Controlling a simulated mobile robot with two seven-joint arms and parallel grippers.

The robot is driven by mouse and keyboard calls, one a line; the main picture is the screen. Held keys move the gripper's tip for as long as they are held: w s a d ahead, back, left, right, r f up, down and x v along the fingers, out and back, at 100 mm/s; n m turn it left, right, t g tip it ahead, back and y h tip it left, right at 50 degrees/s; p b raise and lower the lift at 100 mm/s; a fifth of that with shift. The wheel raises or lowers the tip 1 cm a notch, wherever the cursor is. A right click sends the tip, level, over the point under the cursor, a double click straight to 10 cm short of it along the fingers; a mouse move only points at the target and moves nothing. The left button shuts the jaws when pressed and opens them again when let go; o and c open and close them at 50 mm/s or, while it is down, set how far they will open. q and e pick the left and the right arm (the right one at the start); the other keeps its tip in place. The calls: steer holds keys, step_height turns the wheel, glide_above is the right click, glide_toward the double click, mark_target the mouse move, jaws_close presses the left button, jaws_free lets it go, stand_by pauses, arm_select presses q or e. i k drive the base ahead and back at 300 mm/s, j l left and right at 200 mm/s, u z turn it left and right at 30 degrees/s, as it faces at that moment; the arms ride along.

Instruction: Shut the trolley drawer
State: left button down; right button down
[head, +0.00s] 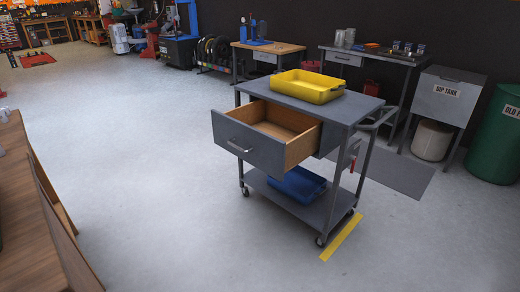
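The grey trolley (345,108) stands on wheels in the middle of the head view. Its drawer (246,148) is pulled well out toward the lower left, with a grey front, a bar handle (239,146) and a bare wooden inside that looks empty. A yellow tray (308,88) sits on the trolley top and a blue tray (298,184) on the lower shelf. Neither of my grippers shows in this view.
A wooden bench (30,215) runs along the left edge. Open floor (150,170) lies between it and the trolley. A yellow floor strip (342,237) is by the trolley's front right wheel. Workbenches, a dip tank (446,95) and a green drum (497,140) stand behind.

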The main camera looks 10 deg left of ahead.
mark_target(274, 139)
steer(key=i+l, duration=0.1)
steer(key=i, duration=0.4)
steer(key=i+l, duration=0.1)
steer(key=i, duration=0.45)
steer(key=i+j+u, duration=0.1)
steer(key=i+j, duration=0.45)
steer(key=i, duration=0.1)
